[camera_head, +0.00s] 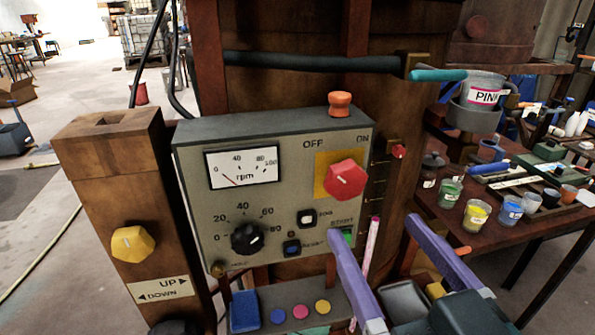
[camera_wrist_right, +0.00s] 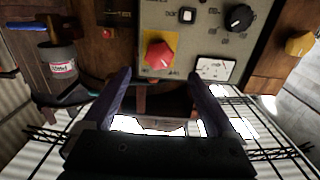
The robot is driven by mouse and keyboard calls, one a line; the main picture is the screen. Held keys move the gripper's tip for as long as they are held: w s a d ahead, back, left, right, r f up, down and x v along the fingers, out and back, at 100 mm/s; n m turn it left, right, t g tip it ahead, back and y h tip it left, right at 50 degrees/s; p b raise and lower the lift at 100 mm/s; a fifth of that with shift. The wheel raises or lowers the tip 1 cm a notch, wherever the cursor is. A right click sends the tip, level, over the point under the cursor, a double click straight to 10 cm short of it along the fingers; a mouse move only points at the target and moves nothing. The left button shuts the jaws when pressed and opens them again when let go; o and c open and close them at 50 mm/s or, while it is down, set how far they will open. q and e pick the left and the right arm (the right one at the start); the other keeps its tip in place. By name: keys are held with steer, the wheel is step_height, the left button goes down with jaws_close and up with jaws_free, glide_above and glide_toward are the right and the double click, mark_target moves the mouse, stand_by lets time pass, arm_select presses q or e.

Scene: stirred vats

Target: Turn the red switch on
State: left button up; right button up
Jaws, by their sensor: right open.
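The red switch (camera_head: 345,181) is a chunky red knob on a yellow plate on the grey control panel (camera_head: 205,205). OFF is printed above its left and ON above its right; I cannot tell for sure which one the knob points to. My right gripper (camera_head: 372,228), with purple fingers, is open and empty, below and right of the switch in the head view. In the right wrist view the red switch (camera_wrist_right: 160,56) lies just beyond the fingertips (camera_wrist_right: 159,75), between them and apparently apart. My left gripper is not in view.
The rpm meter (camera_head: 242,167) reads near 0. A black dial (camera_head: 247,238), small push buttons and an orange mushroom button (camera_head: 340,103) are around the switch. A yellow knob (camera_head: 132,243) is on a wooden post at left. A table with paint jars (camera_head: 476,215) stands at right.

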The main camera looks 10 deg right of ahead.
mark_target(349, 185)
steer(key=w, duration=0.9)
steer(key=shift+w+a, duration=0.1)
steer(key=shift+w, duration=0.05)
steer(key=c, duration=1.4)
